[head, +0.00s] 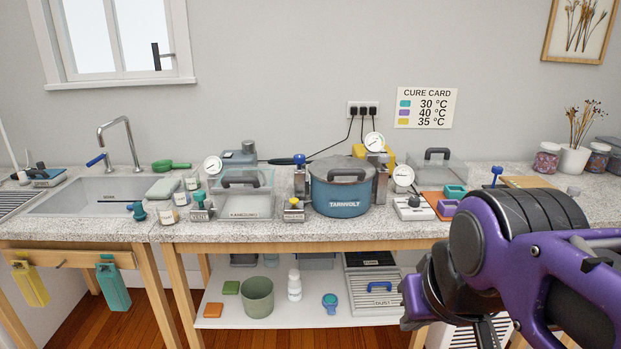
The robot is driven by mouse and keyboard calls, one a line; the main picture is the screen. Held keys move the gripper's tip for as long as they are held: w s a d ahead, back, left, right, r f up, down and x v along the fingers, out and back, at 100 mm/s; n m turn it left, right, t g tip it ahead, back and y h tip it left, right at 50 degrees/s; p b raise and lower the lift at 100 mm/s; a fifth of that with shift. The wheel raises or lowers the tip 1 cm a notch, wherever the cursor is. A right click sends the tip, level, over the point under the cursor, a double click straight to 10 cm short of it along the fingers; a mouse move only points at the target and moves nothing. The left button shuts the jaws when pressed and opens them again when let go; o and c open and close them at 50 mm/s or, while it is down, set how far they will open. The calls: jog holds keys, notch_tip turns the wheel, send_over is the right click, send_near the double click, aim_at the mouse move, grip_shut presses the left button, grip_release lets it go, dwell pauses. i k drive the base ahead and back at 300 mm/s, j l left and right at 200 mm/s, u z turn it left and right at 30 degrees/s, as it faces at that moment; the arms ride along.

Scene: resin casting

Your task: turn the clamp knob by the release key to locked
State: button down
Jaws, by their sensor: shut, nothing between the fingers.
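A blue pot (341,197) marked TARNVOLT stands mid-counter with its grey lid on, between two grey metal posts. A blue knob (299,159) tops the left post (299,182); the right post (381,186) has a gauge by its top. A blue T-shaped piece (496,172) stands upright at the right. I cannot tell which part is the release key or how the clamp knob is turned. My gripper (487,332) is low at the right, partly hidden by my purple arm and cut by the frame edge. It is shut and empty, apart from the pot and the posts.
Clear boxes (243,204) and (436,170) flank the pot. A small yellow-topped device (293,211) stands before the left post. A white gauge unit (411,208) and an orange tray (435,197) lie right of the pot. The counter's front strip (250,232) is mostly clear.

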aim_at(300, 159)
jog(key=i+j, duration=0.2)
jog(key=i, duration=0.35)
jog(key=i+j, duration=0.25)
jog(key=i, duration=0.25)
